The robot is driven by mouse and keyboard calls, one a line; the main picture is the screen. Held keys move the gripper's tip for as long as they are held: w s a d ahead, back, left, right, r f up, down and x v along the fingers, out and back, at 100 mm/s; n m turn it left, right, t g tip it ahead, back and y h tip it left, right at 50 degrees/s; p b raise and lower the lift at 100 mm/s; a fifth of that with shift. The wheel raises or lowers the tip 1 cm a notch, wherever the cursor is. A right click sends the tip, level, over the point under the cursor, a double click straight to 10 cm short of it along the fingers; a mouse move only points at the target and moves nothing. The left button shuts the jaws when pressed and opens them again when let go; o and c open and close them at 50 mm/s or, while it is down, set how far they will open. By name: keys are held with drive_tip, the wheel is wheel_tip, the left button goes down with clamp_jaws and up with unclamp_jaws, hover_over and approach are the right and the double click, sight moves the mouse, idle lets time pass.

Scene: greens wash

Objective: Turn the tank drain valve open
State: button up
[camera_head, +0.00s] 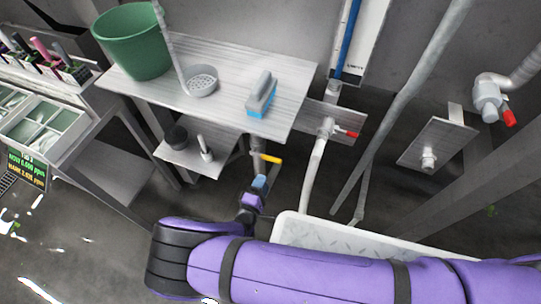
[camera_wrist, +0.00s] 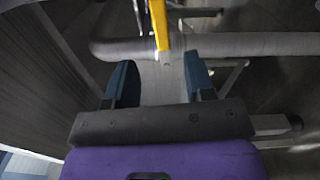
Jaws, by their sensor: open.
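A yellow valve lever (camera_head: 271,158) is on a pipe under the front edge of the metal table. It looks like the tank drain valve; I see no label on it. In the wrist view the lever (camera_wrist: 159,25) stands upright at the top middle, its upper end cut off by the frame. My gripper (camera_head: 259,182) is just below the lever in the head view. In the wrist view its blue fingers (camera_wrist: 160,80) are apart, with the lever ahead of the gap between them. Contact is not clear.
The metal table (camera_head: 225,65) holds a green bucket (camera_head: 133,45), a strainer (camera_head: 201,82) and a blue-grey brush (camera_head: 262,95). Red-handled valves stand to the right (camera_head: 345,133) and far right (camera_head: 508,117). A white tray (camera_head: 330,238) lies behind my arm. A grey pipe (camera_wrist: 250,45) crosses the wrist view.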

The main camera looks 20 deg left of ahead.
sight(272, 161)
drive_tip(key=w, duration=1.1)
drive_tip(key=shift+d, duration=0.4)
drive_tip(key=shift+c, duration=0.5)
clamp_jaws()
